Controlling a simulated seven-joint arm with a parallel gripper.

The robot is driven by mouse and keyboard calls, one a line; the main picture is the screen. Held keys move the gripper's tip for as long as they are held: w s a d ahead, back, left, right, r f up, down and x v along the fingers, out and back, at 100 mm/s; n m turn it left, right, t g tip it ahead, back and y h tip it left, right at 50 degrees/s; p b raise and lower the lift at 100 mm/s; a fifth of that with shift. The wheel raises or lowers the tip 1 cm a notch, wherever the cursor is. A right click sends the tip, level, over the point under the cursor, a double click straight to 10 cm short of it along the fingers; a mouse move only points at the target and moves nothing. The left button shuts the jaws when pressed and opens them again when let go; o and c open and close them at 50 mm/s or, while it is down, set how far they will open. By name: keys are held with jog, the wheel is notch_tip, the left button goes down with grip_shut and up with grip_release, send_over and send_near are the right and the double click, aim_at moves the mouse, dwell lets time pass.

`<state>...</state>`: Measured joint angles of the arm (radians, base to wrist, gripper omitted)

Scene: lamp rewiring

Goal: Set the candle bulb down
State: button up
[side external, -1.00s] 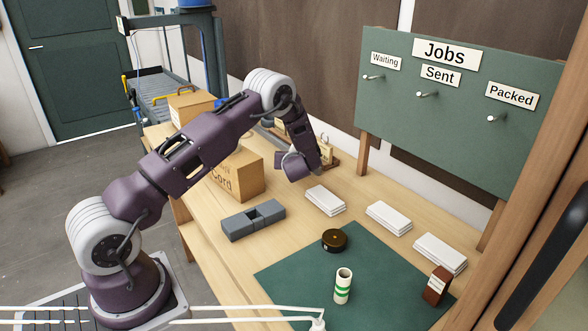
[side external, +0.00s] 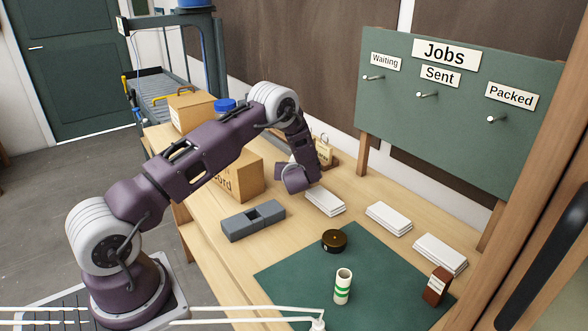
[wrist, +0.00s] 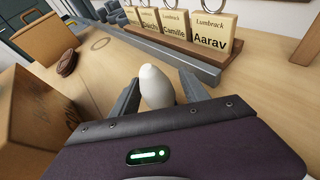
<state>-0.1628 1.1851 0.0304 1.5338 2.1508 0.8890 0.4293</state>
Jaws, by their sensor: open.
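The candle bulb (wrist: 157,88) is white with a rounded tip and stands between the two grey fingers of my gripper (wrist: 160,78) in the wrist view. The fingers are open, one on each side of it. Its lower end is hidden behind my gripper's body, so I cannot tell what it rests on. In the side external view my gripper end (side external: 295,178) hangs low over the back part of the wooden bench (side external: 290,225). The bulb and fingertips are hidden there.
A rack of name tags (wrist: 190,38) stands just beyond the bulb, beside a grey bar (wrist: 200,66). A cardboard box (wrist: 30,115) is close on the left. White stacks (side external: 325,201), a grey block (side external: 253,220) and a green mat (side external: 300,275) lie on the bench.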

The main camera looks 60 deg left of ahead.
jog(key=v, duration=1)
jog(key=shift+s+d+r, duration=0.15)
jog(key=shift+d, duration=0.1)
jog(key=shift+s+d+r, duration=0.2)
jog(key=shift+s, duration=0.05)
jog(key=s+d+r+n+g, duration=0.2)
jog(key=s+r+n+g, duration=0.3)
jog(key=s+r+n, duration=0.9)
jog(key=s+d+r+n+t+h, duration=0.1)
jog(key=s+d+r+n+h, duration=0.1)
jog(key=s+d, duration=0.4)
jog(key=s+d+r+n+t+h, duration=0.1)
jog(key=s+d+r+n+h, duration=0.1)
jog(key=s+d+n+h, duration=0.3)
jog(key=s+d+r+n+t+h, duration=0.1)
jog(key=s+d+n+h, duration=0.3)
jog(key=d, duration=0.7)
jog(key=s+r, duration=0.1)
jog(key=s, duration=0.1)
jog(key=shift+s+r+n, duration=0.3)
jog(key=shift+s+r, duration=0.1)
